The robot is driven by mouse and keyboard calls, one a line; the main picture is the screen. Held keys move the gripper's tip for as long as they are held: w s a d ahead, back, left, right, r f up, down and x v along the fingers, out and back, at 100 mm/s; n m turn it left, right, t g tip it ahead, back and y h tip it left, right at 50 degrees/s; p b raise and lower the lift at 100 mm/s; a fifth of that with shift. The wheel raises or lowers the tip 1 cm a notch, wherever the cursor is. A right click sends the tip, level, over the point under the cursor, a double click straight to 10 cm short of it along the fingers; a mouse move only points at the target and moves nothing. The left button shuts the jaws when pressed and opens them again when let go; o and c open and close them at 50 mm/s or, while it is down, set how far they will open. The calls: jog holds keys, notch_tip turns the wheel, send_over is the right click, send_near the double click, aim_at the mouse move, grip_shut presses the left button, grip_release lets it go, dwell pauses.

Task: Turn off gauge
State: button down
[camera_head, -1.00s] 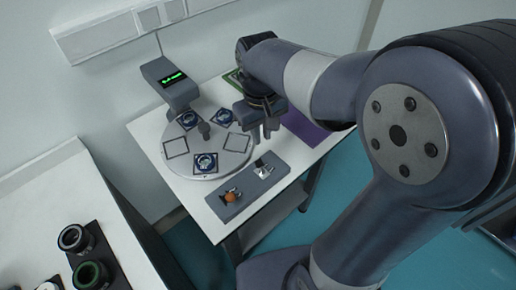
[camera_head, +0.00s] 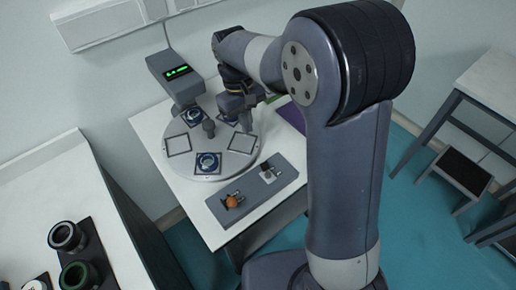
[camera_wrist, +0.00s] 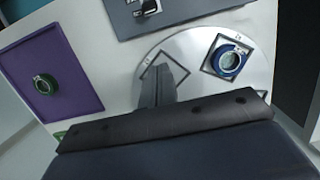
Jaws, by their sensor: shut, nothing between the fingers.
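A dark grey gauge (camera_head: 176,78) with a lit green display stands at the back left of the white table. Its display characters are too small to read. A round silver plate (camera_head: 200,170) lies in front of it, with square frames and blue ring parts on it. A grey panel (camera_head: 250,203) with an orange knob (camera_head: 231,202) and a small switch (camera_head: 267,174) lies at the table's front edge. My gripper (camera_head: 245,128) is above the plate's right side, shut and empty. In the wrist view its closed fingers (camera_wrist: 158,80) show over an empty square frame.
A purple mat (camera_wrist: 75,60) with a green ring (camera_wrist: 45,84) lies beside the plate. Another white surface with dark ring parts (camera_head: 68,237) is at the lower left.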

aim_at(252, 158)
jog(key=f, duration=0.3)
jog(key=s+f, duration=0.1)
jog(key=f, duration=0.2)
jog(key=d+f+p, duration=0.1)
jog(key=f, duration=0.3)
jog(key=shift+s, duration=0.4)
jog(key=shift+s+d+r+p, duration=0.55)
jog(key=shift+s+d+r, duration=0.15)
jog(key=shift+s+r, duration=0.25)
jog(key=shift+s+d+r, duration=0.2)
jog(key=shift+s+d, duration=0.1)
jog(key=shift+s, duration=0.05)
jog(key=shift+w, duration=0.1)
